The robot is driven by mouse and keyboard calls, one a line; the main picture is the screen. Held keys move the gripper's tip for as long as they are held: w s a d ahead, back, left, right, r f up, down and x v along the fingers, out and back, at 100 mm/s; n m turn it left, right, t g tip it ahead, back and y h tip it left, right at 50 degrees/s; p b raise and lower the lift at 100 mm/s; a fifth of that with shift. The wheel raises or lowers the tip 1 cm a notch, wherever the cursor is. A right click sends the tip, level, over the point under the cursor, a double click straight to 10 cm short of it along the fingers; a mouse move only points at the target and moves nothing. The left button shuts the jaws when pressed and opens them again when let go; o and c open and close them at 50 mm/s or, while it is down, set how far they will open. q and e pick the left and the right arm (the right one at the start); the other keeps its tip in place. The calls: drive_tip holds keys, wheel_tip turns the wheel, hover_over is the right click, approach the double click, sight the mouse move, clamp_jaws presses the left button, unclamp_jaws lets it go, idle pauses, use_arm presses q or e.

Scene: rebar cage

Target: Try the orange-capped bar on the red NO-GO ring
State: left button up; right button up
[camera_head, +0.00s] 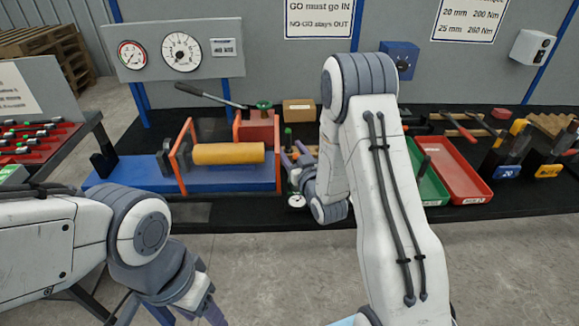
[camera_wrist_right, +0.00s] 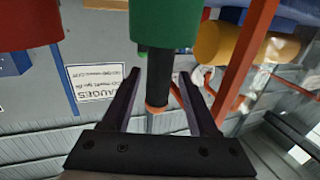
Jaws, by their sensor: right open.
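My right gripper (camera_head: 298,162) is over the black bench, left of my right arm. In the right wrist view its two dark fingers (camera_wrist_right: 159,78) are apart, on either side of a black shaft (camera_wrist_right: 156,84) that hangs below a green cylinder (camera_wrist_right: 164,22). An orange collar (camera_wrist_right: 156,108) shows lower on that shaft; contact with the fingers cannot be told. A red cylinder (camera_wrist_right: 30,25) shows at the upper left; whether it belongs to the NO-GO ring is unclear. I cannot pick out the orange-capped bar for certain. My left gripper (camera_head: 192,305) is low in the head view, away from the bench, its opening unclear.
A blue-based press with a yellow cylinder (camera_head: 228,153) and orange frames stands left of my right gripper. A red tray (camera_head: 465,168) and a green tray (camera_head: 430,185) lie to the right. Several bars (camera_head: 35,128) lie on the red rack at far left.

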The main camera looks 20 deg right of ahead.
drive_tip(key=shift+s+d, duration=0.1)
drive_tip(key=shift+d, duration=0.1)
drive_tip(key=c, duration=0.8)
clamp_jaws()
idle(0.4)
